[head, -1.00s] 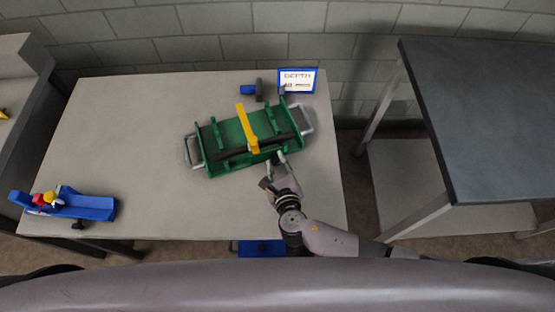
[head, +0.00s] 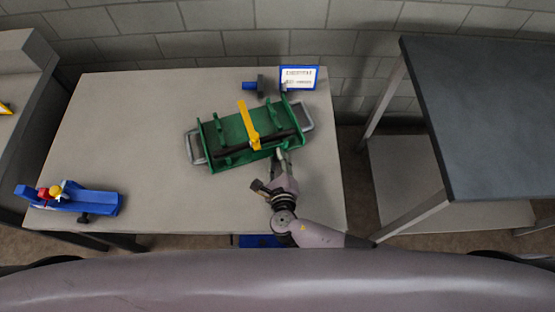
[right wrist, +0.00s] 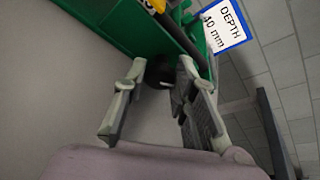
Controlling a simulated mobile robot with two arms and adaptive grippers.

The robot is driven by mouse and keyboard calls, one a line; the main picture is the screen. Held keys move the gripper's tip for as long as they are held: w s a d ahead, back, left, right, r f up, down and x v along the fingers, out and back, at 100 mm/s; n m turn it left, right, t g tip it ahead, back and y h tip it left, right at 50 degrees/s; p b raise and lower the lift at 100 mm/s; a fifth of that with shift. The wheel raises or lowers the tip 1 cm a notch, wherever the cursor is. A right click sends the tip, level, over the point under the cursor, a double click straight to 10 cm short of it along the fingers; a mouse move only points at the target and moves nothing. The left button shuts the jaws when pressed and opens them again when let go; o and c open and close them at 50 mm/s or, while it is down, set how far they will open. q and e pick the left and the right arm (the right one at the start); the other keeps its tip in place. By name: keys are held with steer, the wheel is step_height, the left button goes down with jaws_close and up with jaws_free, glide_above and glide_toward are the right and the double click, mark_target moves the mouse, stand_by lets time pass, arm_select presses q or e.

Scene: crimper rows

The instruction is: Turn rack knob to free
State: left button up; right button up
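The green rack (head: 228,131) stands on the table, with a yellow lever (head: 247,121) and a long black bar (head: 232,151) across it. In the right wrist view the rack (right wrist: 127,22) is at the top. A dark round knob (right wrist: 158,73) shows at the rack's near side there. My right gripper (head: 281,154) reaches the rack's near right side. In the right wrist view its fingers (right wrist: 161,70) are apart, with the knob between or just beyond the tips; contact cannot be told. My left gripper is not in view.
A blue-framed sign (head: 299,78) stands behind the rack; the wrist view (right wrist: 222,24) reads "DEPTH 40 mm". A blue and dark object (head: 254,86) is beside it. A blue holder (head: 92,202) with red and yellow parts is at front left. The table's left middle (head: 120,130) is clear.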

steer(key=o, duration=0.4)
steer(key=shift+o, duration=0.2)
stand_by(0.3)
